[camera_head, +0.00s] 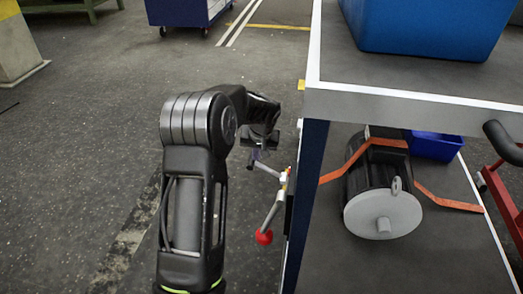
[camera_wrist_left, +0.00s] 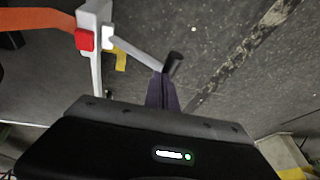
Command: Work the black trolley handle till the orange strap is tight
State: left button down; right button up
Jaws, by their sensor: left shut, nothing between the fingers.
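The orange strap (camera_head: 435,200) passes over a dark cylinder with a grey end face (camera_head: 383,214) on the trolley's lower shelf. In the left wrist view the strap (camera_wrist_left: 35,19) reaches a pale bracket with a red block (camera_wrist_left: 84,40). A grey lever with a black handle (camera_wrist_left: 173,62) sticks out from this bracket. My left gripper (camera_wrist_left: 165,79) is shut and empty, its fingertips close to the black handle; I cannot tell whether they touch. In the head view my left gripper (camera_head: 258,152) is beside the trolley's left side, partly hidden by its wrist. My right gripper is out of view.
The trolley's top shelf (camera_head: 420,108) carries a blue bin (camera_head: 430,25). A red-knobbed lever (camera_head: 264,237) projects from the trolley's left side. A small blue box (camera_head: 435,146) sits behind the cylinder. A red frame (camera_head: 500,200) stands at the right.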

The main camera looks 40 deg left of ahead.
pick_arm(q)
jog(key=f, duration=0.1)
jog(key=s+a+f+h, duration=0.1)
jog(key=a+t+h, duration=0.1)
jog(key=shift+s+a+f+n, duration=0.2)
jog(key=shift+s+f+n, duration=0.1)
jog(key=shift+f, duration=0.1)
notch_tip(320, 180, down, 6)
jog(key=a+t+h+b, duration=0.1)
jog(key=h+b, duration=0.1)
jog(key=shift+s+a+f+h, duration=0.25)
jog(key=shift+s+a+h, duration=0.05)
jog(key=shift+s+a, duration=0.15)
jog(key=p+v, duration=0.6)
jog(key=v, duration=0.7)
jog(key=shift+a+r, duration=0.3)
jog(key=shift+a, duration=0.15)
